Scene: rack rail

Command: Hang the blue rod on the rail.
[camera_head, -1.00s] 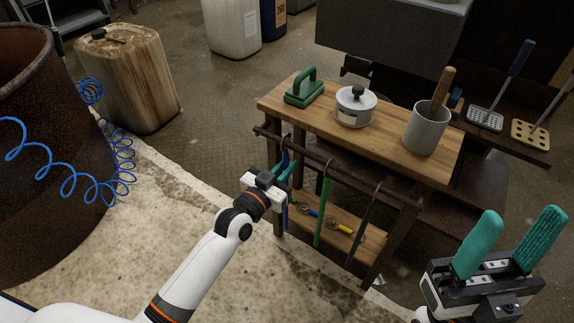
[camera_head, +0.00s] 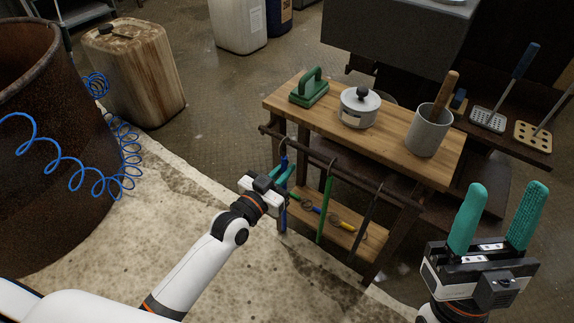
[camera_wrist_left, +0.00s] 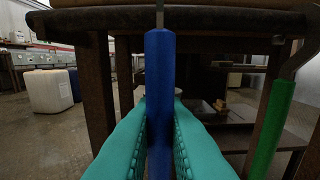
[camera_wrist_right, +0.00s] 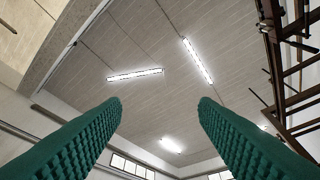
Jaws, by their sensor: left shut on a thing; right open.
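The blue rod (camera_head: 283,216) hangs upright in my left gripper (camera_head: 282,179), whose teal fingers are shut on it. In the left wrist view the blue rod (camera_wrist_left: 160,75) stands between the fingers, with a thin metal stem rising from its top. Its hook is near the left end of the dark rail (camera_head: 350,172) along the table's front; I cannot tell if it rests on the rail. A green rod (camera_head: 325,208) and a black rod (camera_head: 366,222) hang on the rail to the right. My right gripper (camera_head: 497,218) is open and empty, pointing up.
The wooden table (camera_head: 390,150) carries a green-handled block (camera_head: 309,90), a lidded pot (camera_head: 359,108) and a grey cup (camera_head: 428,132). A lower shelf (camera_head: 345,234) holds small tools. A rusty drum (camera_head: 50,160) with a blue coiled hose stands at left.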

